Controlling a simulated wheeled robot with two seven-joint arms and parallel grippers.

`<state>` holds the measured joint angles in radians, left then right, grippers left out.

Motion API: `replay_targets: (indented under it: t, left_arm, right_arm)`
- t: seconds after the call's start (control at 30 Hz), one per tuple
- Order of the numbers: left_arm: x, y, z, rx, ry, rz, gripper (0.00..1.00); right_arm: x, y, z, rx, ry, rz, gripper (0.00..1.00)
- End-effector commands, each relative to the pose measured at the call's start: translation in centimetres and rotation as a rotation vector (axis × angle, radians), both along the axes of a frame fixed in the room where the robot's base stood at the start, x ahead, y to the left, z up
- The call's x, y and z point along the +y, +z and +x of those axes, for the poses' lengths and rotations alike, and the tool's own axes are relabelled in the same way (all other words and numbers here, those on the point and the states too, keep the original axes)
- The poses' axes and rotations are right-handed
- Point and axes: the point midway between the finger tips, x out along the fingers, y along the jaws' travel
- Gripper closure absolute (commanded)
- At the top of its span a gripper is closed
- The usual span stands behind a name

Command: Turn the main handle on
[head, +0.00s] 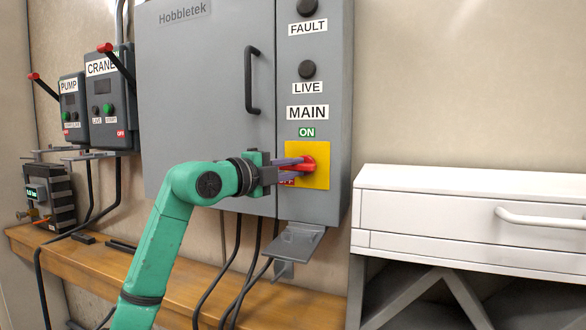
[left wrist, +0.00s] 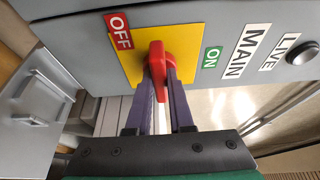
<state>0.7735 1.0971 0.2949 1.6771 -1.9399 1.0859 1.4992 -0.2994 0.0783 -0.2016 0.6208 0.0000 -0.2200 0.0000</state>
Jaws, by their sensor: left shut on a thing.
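The red main handle (head: 309,163) sits on a yellow plate (head: 319,180) low on the grey cabinet's right-hand panel. In the left wrist view the handle (left wrist: 157,62) lies crosswise to the line from OFF to ON. My right gripper is out of view.
The MAIN LIVE lamp (head: 307,69) and FAULT lamp (head: 306,7) look dark. A cabinet door handle (head: 252,80) is above my left gripper. A small grey bracket (head: 293,243) sticks out below the panel. A white drawer unit (head: 450,215) stands at the right.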

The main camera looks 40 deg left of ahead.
Motion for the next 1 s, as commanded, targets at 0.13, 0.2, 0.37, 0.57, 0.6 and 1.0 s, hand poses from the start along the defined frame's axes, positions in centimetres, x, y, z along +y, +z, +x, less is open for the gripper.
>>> replay_targets:
  t: [0.13,0.2,0.37,0.57,0.6,1.0]
  left_arm:
    - [-0.1,-0.1,0.0,0.008,-0.001,0.011,1.00]
    - [-0.1,0.0,0.0,0.014,-0.001,0.025,1.00]
    - [0.0,0.2,0.0,0.035,0.000,0.085,1.00]
    - [-0.1,0.5,0.0,0.082,0.000,0.216,1.00]
    - [-0.1,0.6,0.0,0.093,-0.001,0.247,1.00]
    - [-0.3,1.1,0.1,0.222,-0.003,0.604,1.00]
  right_arm:
    - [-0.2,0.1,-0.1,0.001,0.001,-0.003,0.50]
    - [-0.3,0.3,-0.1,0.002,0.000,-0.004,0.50]
    - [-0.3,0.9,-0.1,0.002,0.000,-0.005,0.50]
    - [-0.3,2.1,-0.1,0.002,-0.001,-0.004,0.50]
    - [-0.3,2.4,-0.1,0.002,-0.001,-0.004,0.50]
    - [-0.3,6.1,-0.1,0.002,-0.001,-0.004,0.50]
